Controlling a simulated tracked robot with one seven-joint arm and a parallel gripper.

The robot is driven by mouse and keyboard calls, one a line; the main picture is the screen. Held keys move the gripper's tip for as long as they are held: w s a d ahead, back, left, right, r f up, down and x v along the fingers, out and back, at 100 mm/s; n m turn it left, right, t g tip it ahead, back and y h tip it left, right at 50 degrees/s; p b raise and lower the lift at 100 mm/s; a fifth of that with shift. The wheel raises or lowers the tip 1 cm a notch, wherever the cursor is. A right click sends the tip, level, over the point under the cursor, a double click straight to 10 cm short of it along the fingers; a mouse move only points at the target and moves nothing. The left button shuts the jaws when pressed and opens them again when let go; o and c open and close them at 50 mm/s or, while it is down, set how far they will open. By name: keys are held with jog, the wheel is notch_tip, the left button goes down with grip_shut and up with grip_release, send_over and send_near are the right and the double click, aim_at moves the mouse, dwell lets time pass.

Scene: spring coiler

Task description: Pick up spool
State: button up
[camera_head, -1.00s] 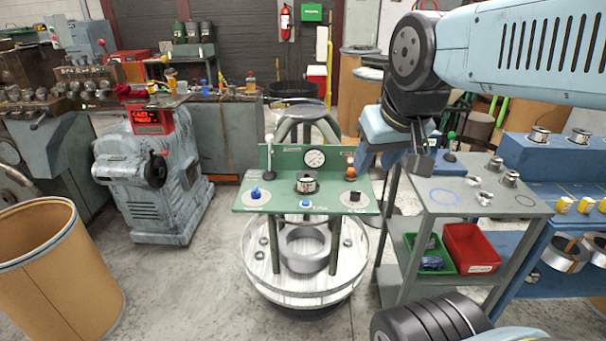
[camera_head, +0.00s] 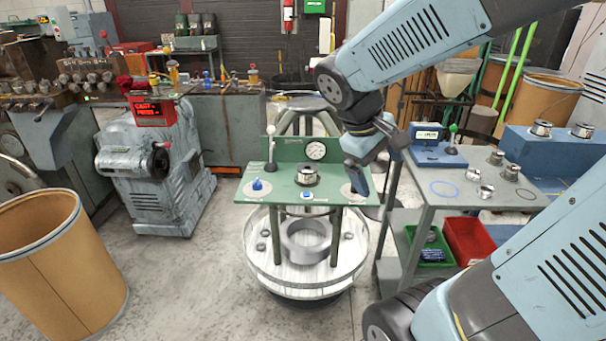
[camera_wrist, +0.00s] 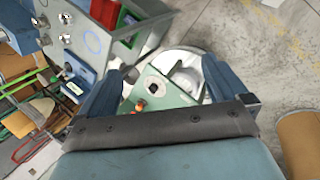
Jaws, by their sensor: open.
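I cannot make out the spool in the wrist view.
A gauge (camera_head: 316,150) and a ball-topped lever (camera_head: 270,155) rise at the panel's back. Blue knobs sit on the panel. A grey cart (camera_head: 455,200) at right carries several similar silver spools (camera_head: 497,157). A brown drum (camera_head: 50,250) stands at left.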

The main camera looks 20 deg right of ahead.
jog(key=w+d+f+n+g+h, duration=0.1)
jog(key=w+d+f+n+h, duration=0.1)
jog(key=w+f+n+h, duration=0.3)
jog(key=n+t+h, duration=0.2)
jog(key=n+t, duration=1.2)
jog(key=n, duration=0.4)
send_near(303, 172)
jog(key=x, duration=1.2)
jog(key=shift+w+d+f, duration=0.15)
jog(key=shift+c, duration=0.5)
jog(key=c, duration=1)
